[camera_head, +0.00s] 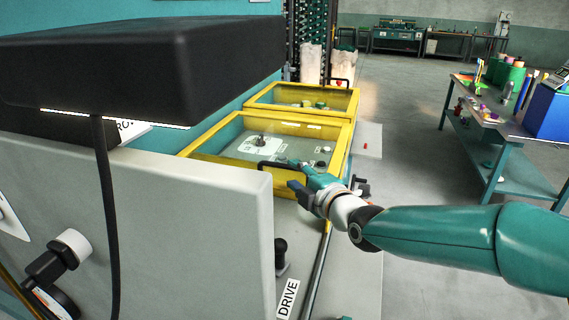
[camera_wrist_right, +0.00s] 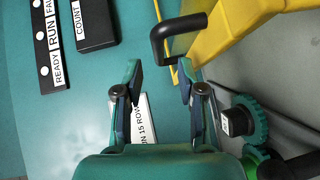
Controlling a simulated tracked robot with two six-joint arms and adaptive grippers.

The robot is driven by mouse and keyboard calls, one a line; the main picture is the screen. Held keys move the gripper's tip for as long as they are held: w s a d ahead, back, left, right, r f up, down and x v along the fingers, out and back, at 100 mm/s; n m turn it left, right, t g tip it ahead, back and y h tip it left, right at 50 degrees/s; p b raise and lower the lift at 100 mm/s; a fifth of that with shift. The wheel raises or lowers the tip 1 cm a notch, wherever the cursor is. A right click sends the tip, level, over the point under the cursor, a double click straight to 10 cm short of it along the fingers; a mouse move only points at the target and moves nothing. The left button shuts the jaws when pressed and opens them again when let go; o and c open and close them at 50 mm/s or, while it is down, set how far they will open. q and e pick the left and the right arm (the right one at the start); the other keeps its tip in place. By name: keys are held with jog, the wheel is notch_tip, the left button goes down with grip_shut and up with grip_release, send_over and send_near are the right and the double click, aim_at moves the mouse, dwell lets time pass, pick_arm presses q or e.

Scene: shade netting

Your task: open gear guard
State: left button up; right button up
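The gear guard (camera_head: 341,148) is a yellow-framed clear cover, lying closed as far as I can see, with dark gears visible beneath it. Its yellow frame also shows in the right wrist view (camera_wrist_right: 232,32). A black handle (camera_wrist_right: 180,27) stands out from the frame. My right gripper (camera_wrist_right: 160,72) is open and empty, its fingertips just short of the handle. The handle's near end appears between the fingertips in the picture; contact cannot be told. In the head view the right gripper (camera_head: 298,180) is at the guard's near edge. My left gripper is not in view.
A second yellow-framed cover (camera_head: 300,97) lies behind. A grey panel (camera_head: 180,225) and a black box (camera_head: 150,65) block the left. Green knobs (camera_wrist_right: 252,125) sit right of the fingers in the wrist view. A teal workbench (camera_head: 500,130) stands at right, with clear floor between.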

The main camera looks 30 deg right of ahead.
aim_at(287, 169)
jog(key=w, duration=0.4)
jog(key=w+f+p, duration=0.1)
jog(key=w, duration=0.1)
jog(key=shift+d, duration=0.1)
jog(key=shift+s, duration=0.1)
grip_shut()
